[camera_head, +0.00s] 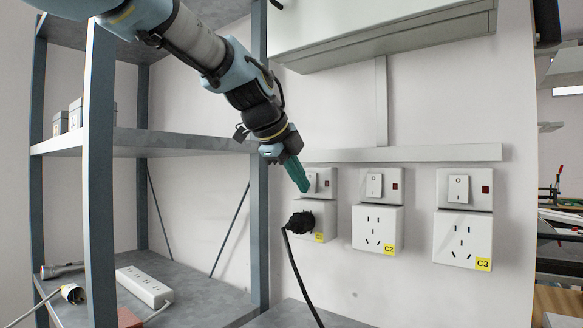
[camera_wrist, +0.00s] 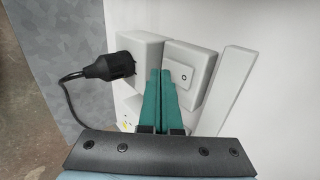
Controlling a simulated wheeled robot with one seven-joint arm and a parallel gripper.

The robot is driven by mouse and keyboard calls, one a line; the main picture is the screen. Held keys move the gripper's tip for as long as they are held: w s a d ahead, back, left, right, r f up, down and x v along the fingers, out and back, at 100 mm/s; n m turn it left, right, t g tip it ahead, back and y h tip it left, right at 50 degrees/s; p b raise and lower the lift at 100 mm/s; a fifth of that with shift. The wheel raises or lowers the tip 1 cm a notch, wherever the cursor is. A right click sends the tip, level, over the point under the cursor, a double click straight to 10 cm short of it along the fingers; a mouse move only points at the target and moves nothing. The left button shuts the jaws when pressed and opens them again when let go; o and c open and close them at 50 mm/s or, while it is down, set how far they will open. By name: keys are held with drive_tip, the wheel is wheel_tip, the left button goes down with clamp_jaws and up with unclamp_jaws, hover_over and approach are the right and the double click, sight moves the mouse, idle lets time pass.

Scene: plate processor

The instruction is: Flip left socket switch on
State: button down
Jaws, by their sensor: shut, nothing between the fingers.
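The left socket, labelled C1 (camera_head: 325,232), is on the white wall with a black plug (camera_head: 300,222) in it. Its rocker switch (camera_head: 312,184) sits on the panel just above, partly hidden by my gripper in the head view. My gripper (camera_head: 305,188) has green fingers, shut and empty, with the tips at this switch. In the wrist view, the fingers (camera_wrist: 164,72) lie beside the switch (camera_wrist: 180,74), whose "O" mark shows. I cannot tell whether the tips touch it. The plugged socket (camera_wrist: 140,58) shows left of the fingers.
Sockets C2 (camera_head: 377,230) and C3 (camera_head: 462,240), each with a switch above, are to the right. A white conduit (camera_head: 420,154) runs above the switches, below a white box (camera_head: 390,35). A metal shelf (camera_head: 180,141) stands left. A black cable (camera_head: 300,280) hangs from the plug.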

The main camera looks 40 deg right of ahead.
drive_tip(key=shift+d, duration=0.2)
drive_tip(key=shift+w+f+b, duration=0.1)
drive_tip(key=shift+f+b, duration=0.25)
drive_tip(key=shift+b, duration=0.55)
drive_tip(key=shift+d+b, duration=0.1)
drive_tip(key=shift+b, duration=0.3)
drive_tip(key=shift+r+p, duration=0.25)
drive_tip(key=shift+p, duration=0.05)
drive_tip(key=shift+r, duration=0.1)
